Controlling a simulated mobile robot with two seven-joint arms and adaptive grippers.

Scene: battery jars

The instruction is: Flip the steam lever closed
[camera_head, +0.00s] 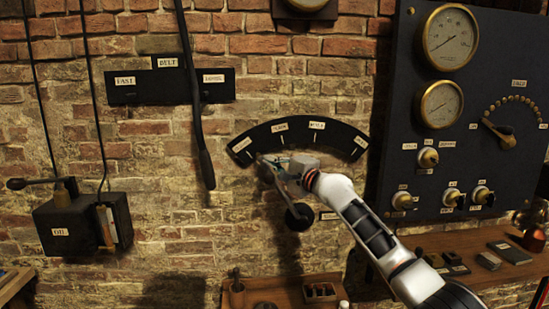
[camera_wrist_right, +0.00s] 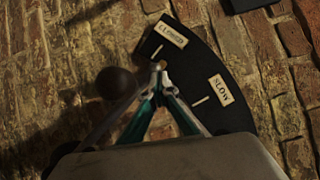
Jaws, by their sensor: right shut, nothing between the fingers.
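The steam lever's dark round pivot (camera_head: 299,217) sits on the brick wall below a black arc plate (camera_head: 290,127). The lever slants up and left from it, partly hidden by my right gripper (camera_head: 268,163). In the wrist view its dark ball knob (camera_wrist_right: 115,83) stands left of my right gripper's teal fingertips (camera_wrist_right: 159,66). The plate's CLOSED label (camera_wrist_right: 171,34) is above the fingertips and the SLOW label (camera_wrist_right: 221,90) is to their right. My right gripper is shut and empty, beside the lever; contact cannot be told. My left gripper is out of view.
A long black belt lever (camera_head: 196,110) hangs left of the arc plate. A black oil box (camera_head: 82,224) is at the far left. A dark gauge panel (camera_head: 450,120) is at right, above a wooden shelf (camera_head: 470,240) with small items. Bare brick lies below the plate's left end.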

